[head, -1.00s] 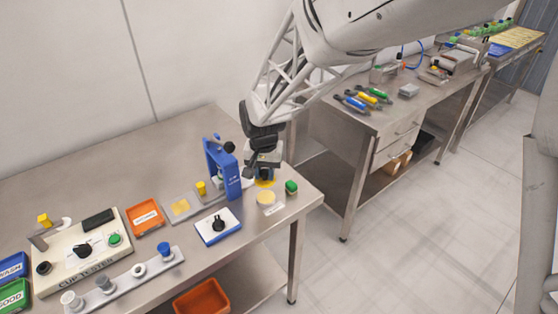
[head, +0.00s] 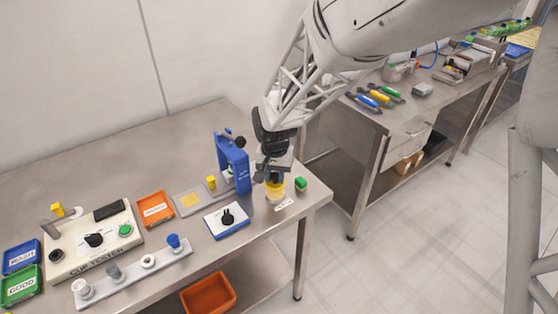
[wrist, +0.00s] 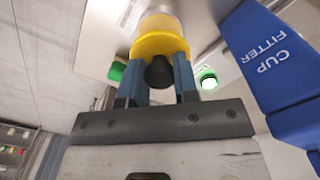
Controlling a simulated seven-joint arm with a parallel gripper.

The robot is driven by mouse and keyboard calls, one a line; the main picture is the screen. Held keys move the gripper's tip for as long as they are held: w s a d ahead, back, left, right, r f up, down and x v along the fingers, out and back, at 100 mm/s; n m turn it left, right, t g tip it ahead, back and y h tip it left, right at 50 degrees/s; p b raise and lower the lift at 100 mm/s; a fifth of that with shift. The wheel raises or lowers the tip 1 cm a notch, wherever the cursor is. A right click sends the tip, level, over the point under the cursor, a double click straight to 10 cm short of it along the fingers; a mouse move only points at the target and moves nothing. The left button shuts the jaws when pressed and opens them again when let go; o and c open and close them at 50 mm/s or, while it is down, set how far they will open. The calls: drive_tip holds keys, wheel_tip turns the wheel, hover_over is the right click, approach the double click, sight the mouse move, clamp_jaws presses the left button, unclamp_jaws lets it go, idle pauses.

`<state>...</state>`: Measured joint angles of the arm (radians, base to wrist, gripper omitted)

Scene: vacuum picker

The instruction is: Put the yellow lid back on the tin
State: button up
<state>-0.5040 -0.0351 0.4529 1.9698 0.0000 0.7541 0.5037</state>
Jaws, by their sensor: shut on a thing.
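The yellow lid (wrist: 158,45), with a dark knob (wrist: 159,72), is between the blue fingers of my gripper (wrist: 159,85) in the wrist view. My gripper is shut on the knob. In the head view the lid (head: 276,185) is at the right end of the near bench, below my gripper (head: 272,175). The pale yellow tin (wrist: 157,16) shows just beyond the lid in the wrist view, in line with it. The lid hides much of the tin. I cannot tell whether the lid touches the rim or is slightly above it.
A blue cup fitter (head: 233,163) stands close left of my gripper; it also looms at the right of the wrist view (wrist: 270,55). A green-topped item (head: 301,184) is close right of the tin. A small label (head: 283,204) lies in front, near the bench edge.

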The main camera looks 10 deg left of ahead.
sight(275, 184)
drive_tip(key=shift+f, duration=1.7)
drive_tip(key=shift+f, duration=0.2)
idle(1.3)
drive_tip(key=o, duration=1.5)
drive_tip(key=shift+c, duration=0.2)
drive_tip(key=shift+r, duration=0.1)
drive_tip(key=shift+r, duration=3.4)
drive_tip(key=shift+c, duration=0.3)
